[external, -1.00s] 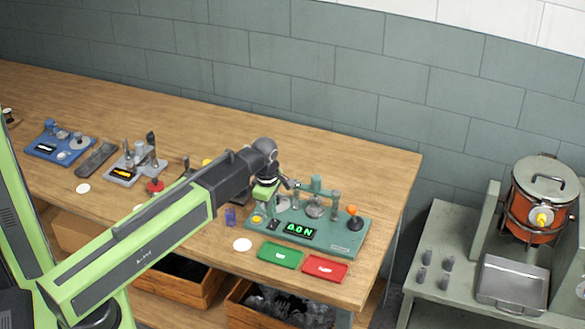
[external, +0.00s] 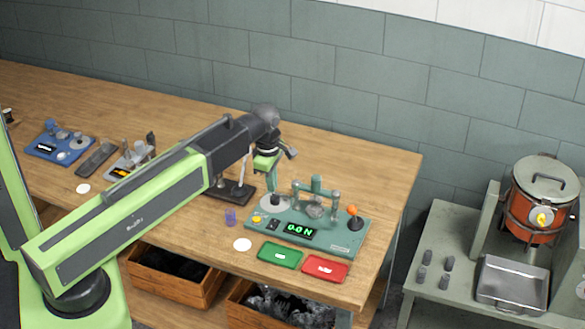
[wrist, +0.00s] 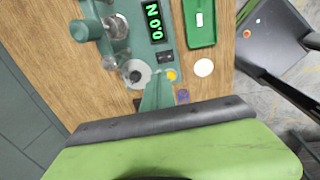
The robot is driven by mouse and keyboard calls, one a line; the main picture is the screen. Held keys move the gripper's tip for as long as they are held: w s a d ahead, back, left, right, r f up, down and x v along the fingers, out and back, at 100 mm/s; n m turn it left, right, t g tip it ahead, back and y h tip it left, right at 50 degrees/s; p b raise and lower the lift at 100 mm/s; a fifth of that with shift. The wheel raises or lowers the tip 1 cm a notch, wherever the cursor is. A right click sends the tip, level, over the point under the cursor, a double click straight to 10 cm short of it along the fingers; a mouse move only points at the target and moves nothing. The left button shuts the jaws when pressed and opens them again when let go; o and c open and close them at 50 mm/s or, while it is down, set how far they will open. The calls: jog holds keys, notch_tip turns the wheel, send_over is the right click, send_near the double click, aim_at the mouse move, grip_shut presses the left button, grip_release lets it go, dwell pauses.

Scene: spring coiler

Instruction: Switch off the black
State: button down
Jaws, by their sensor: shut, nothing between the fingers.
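A dark, black-looking device (external: 240,192) with a flat base and thin posts stands on the bench, partly hidden behind my arm; no switch on it can be made out. The green coiler (external: 345,238) has a lit display reading 0.0 N. A small black switch (external: 273,225) sits left of the display, beside a yellow button (external: 256,219); the switch also shows in the wrist view (wrist: 165,57). My gripper (external: 271,189) is shut and empty, pointing down over the left end of the green coiler. In the wrist view its tip (wrist: 159,75) appears near the grey disc and yellow button.
A green tray (external: 280,256) and a red tray (external: 324,271) lie before the green coiler. A purple item (external: 231,215) and white disc (external: 242,244) are to its left. Blue (external: 62,152) and grey (external: 120,173) devices stand farther left.

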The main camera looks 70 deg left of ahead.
jog(key=b, duration=1.4)
send_near(276, 220)
jog(key=f, duration=0.6)
jog(key=shift+w+a+f, duration=0.3)
jog(key=shift+f, duration=0.1)
jog(key=shift+f, duration=0.1)
